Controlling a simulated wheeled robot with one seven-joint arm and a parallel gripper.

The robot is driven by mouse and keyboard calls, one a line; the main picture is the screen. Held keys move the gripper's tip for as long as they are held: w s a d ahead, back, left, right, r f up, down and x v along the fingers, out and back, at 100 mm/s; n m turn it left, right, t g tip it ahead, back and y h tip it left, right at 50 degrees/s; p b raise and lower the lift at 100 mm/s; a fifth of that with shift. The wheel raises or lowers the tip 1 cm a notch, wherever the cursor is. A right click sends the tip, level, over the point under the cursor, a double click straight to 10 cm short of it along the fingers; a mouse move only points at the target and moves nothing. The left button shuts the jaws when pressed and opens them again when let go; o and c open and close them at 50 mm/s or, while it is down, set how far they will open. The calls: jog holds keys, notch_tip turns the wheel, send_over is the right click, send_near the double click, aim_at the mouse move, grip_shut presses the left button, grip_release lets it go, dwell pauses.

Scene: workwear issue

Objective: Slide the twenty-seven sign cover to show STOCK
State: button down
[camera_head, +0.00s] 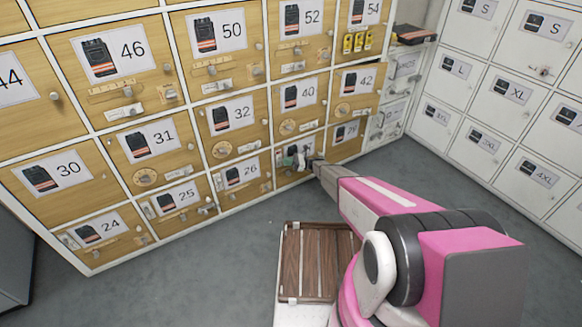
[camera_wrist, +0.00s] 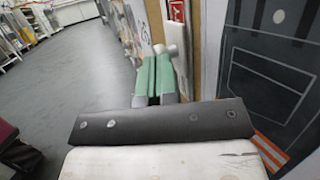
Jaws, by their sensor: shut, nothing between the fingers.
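My gripper (camera_head: 303,160) is at the bottom-row door (camera_head: 291,181) right of door 26. Its arm and fingers hide part of that door and its number, so I cannot read twenty-seven. In the wrist view my green-padded fingers (camera_wrist: 154,76) are shut and empty. Just beyond them is a narrow white sign strip (camera_wrist: 176,32) with a red part (camera_wrist: 177,10) at its far end. A white knob-like piece (camera_wrist: 172,50) is close to the fingertips; I cannot tell whether they touch. The word STOCK is not readable.
Wooden doors with numbered labels surround the spot, such as door 26 (camera_head: 239,177) and door 29 (camera_head: 345,146). White lockers (camera_head: 488,95) stand at the right. A brown slatted tray (camera_head: 309,262) is below my arm. Grey floor (camera_head: 180,285) is open in front.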

jog(key=shift+a+r, duration=0.1)
jog(key=shift+r, duration=0.5)
jog(key=shift+f, duration=0.1)
jog(key=f+v, duration=0.2)
jog(key=v, duration=1.1)
jog(key=shift+a+f, duration=0.15)
jog(key=shift+a, duration=0.2)
jog(key=shift+s, duration=0.1)
